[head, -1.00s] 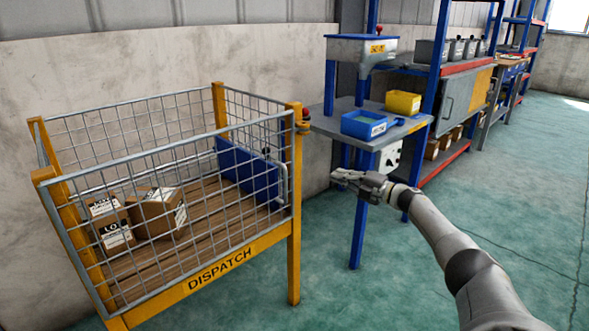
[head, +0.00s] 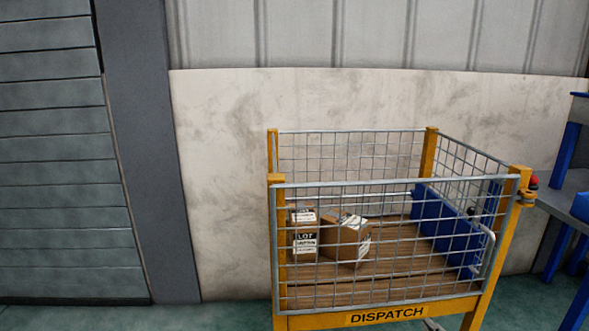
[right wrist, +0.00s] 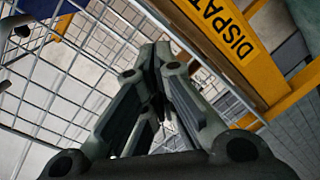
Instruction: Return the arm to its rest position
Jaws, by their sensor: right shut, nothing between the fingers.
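My right gripper (right wrist: 156,52) fills the middle of the right wrist view, its fingers together with nothing between them. Mesh and the yellow DISPATCH board of the cage (right wrist: 232,38) show behind and beside it. In the head view only a small grey bit, apparently of this gripper (head: 432,324), shows at the bottom edge below the cage front; the rest of the arm is out of frame. My left gripper is in neither view.
The yellow-framed wire cage (head: 385,316) stands at centre right, holding two cardboard boxes (head: 304,236) (head: 346,240) and a blue panel (head: 440,226). A blue-legged workbench (head: 568,207) is at the right edge. A grey slatted shutter (head: 55,190) is at left.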

